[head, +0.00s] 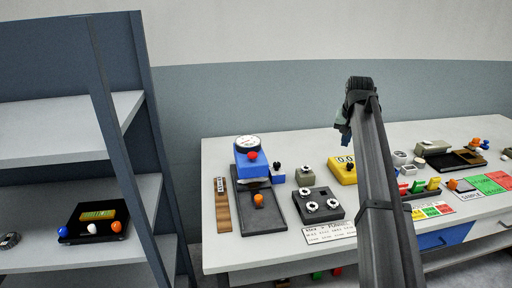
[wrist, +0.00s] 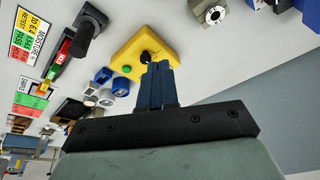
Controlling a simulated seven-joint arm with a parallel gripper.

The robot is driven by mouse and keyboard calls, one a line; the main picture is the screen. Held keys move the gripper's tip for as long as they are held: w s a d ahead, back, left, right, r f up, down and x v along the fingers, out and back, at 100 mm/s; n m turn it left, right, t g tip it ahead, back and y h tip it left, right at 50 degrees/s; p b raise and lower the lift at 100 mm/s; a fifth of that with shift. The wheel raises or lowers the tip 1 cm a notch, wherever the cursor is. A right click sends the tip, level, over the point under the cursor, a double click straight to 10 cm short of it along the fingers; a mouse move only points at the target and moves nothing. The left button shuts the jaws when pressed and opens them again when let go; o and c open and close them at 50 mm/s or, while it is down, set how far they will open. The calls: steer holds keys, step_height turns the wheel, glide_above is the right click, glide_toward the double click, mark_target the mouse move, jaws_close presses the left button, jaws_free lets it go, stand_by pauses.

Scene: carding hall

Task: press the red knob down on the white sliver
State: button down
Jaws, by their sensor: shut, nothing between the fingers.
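A red ball knob (head: 253,155) shows on the front of a blue device with a round white dial (head: 247,143), left of centre on the table in the head view. A dark grey tray (head: 263,219) with an orange knob (head: 258,201) lies in front of it. I cannot make out a white sliver clearly. My gripper (head: 346,140) is right of the blue device, above the table near the yellow box. In the wrist view my gripper (wrist: 154,66) is shut and empty, its tips close to the yellow box's black knob in the picture. The blue device is not clearly in that view.
A wooden strip (head: 222,206) lies left of the tray. A blue shelf (head: 150,130) stands at left. Several small items crowd the table's right side.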

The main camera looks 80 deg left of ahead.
steer(key=s+a+r+n, duration=0.2)
steer(key=s+a, duration=0.1)
steer(key=s, duration=0.5)
steer(key=s+a+r+n, duration=0.2)
steer(key=s+r, duration=0.1)
steer(key=s, duration=0.6)
step_height(320, 180, up, 4)
steer(key=n+g, duration=0.1)
steer(key=n, duration=0.1)
glide_above(253, 154)
steer(key=d, duration=0.3)
steer(key=shift+w+f, duration=0.2)
steer(key=shift+w, duration=0.1)
steer(key=shift+f, duration=0.1)
steer(key=x, duration=0.8)
steer(key=d+x, duration=0.1)
steer(key=x, duration=0.3)
steer(key=shift+s+a+f, duration=0.15)
steer(key=shift+s+f, duration=0.1)
steer(key=shift+f, duration=0.7)
steer(key=shift+f, duration=1)
